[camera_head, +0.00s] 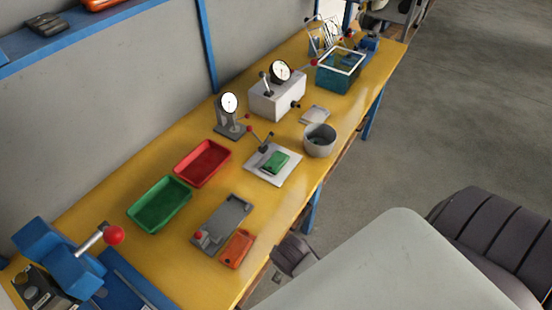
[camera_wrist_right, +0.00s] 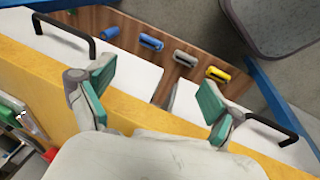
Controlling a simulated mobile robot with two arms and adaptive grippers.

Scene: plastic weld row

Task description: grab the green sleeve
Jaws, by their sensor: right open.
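No sleeve that I can clearly call green shows. In the right wrist view several small coloured cylinders lie in a row on a brown wooden surface: a blue one (camera_wrist_right: 109,33), another blue one (camera_wrist_right: 151,42), a grey one (camera_wrist_right: 186,58) and a yellow one (camera_wrist_right: 218,74). My right gripper (camera_wrist_right: 155,92) is open and empty, its green-padded fingers spread apart, with the row beyond its tips. In the head view a green block (camera_head: 277,161) sits on a pale plate; I cannot tell whether it is a sleeve. My left gripper is not in view.
The yellow bench (camera_head: 285,215) carries a green tray (camera_head: 160,205), a red tray (camera_head: 203,163), a grey cup (camera_head: 320,140) and gauges. In the right wrist view, the yellow bench edge (camera_wrist_right: 140,112) and black handles (camera_wrist_right: 65,36) on white panels lie close to the gripper.

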